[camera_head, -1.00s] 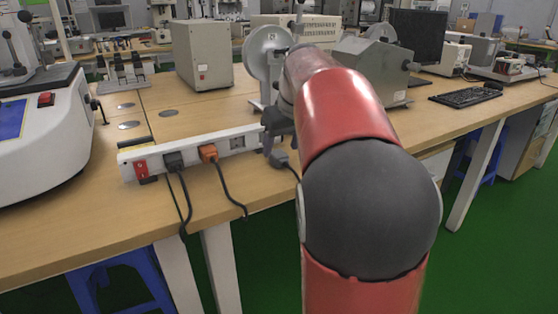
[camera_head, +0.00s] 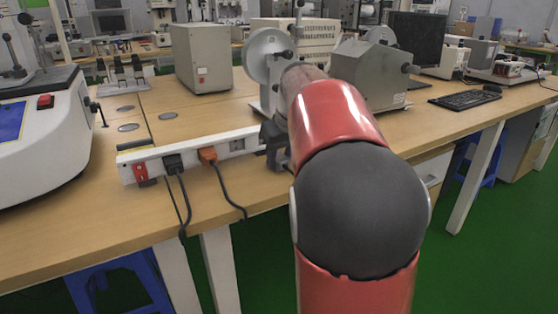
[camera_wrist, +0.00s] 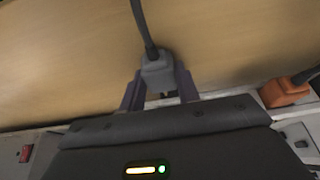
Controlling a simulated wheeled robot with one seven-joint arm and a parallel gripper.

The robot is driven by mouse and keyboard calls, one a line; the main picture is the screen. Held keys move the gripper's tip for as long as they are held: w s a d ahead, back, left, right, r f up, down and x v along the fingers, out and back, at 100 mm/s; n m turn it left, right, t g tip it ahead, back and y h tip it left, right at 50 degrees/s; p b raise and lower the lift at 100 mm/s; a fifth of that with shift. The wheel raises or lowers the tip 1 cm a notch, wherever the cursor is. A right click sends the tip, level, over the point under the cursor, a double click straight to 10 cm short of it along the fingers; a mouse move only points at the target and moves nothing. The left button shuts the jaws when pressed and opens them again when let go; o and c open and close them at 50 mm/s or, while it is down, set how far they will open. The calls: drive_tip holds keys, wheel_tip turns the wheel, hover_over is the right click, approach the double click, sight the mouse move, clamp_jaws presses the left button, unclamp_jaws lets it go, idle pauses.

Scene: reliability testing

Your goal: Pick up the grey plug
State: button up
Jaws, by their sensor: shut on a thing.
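The grey plug (camera_wrist: 158,73) is between the two fingers of my gripper (camera_wrist: 159,84) in the wrist view, with its dark cord running up and away over the wooden table. My gripper is shut on the plug. In the head view my gripper (camera_head: 274,150) is at the right end of the white power strip (camera_head: 220,147), near the table's front edge. The arm and gripper mostly hide the plug there. Whether the plug touches the table or strip cannot be told.
An orange plug (camera_head: 208,155) and a black plug (camera_head: 173,163) sit in the strip beside a red switch (camera_head: 140,172), their cords hanging over the front edge. A grey machine with a wheel (camera_head: 370,72) stands behind my arm. A white machine (camera_head: 45,140) is at left.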

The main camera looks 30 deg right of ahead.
sight(280, 156)
wheel_tip(280, 156, up, 20)
drive_tip(key=p, duration=0.3)
drive_tip(key=shift+p, duration=0.4)
drive_tip(key=shift+f, duration=0.1)
